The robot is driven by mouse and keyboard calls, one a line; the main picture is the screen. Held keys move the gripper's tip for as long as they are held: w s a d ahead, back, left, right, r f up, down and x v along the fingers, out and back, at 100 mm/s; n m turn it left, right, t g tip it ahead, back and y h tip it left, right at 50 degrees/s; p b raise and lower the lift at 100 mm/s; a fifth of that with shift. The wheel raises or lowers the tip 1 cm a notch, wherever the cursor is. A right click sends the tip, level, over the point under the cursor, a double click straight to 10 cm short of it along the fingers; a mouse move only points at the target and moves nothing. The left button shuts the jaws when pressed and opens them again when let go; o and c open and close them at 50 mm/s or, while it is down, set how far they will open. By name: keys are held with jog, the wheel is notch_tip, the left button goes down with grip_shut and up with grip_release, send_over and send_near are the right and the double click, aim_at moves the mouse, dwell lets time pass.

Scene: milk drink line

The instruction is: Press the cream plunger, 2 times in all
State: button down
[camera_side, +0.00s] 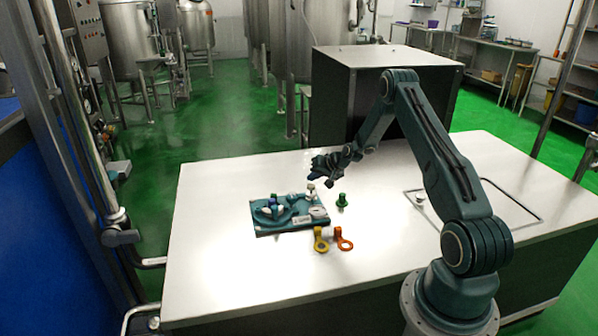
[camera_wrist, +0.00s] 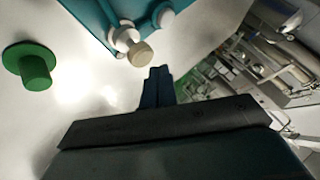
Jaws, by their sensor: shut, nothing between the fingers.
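The cream plunger (camera_side: 311,187) stands upright near the back right corner of the teal board (camera_side: 262,231). In the wrist view its cream cap (camera_wrist: 140,54) sits on a white stem at the board's edge. My gripper (camera_side: 327,182) is above the table, close to the plunger and a little above it in the side view. In the wrist view my gripper's fingertips (camera_wrist: 158,72) are together and empty, just beside the cream cap. A gap seems to show between them and the cap; I cannot tell its depth.
A green knobbed piece (camera_side: 342,200) stands on the table right of the board. A yellow ring piece (camera_side: 320,241) and an orange one (camera_side: 343,240) lie in front. The board also carries a blue knob (camera_side: 273,199) and a round dial (camera_side: 318,212). The table's left is clear.

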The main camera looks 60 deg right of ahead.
aim_at(311, 185)
jog(key=shift+f, duration=1.55)
dwell(2.1)
jog(key=shift+r, duration=0.2)
dwell(0.3)
jog(key=shift+r, duration=1.35)
jog(key=shift+r, duration=2.55)
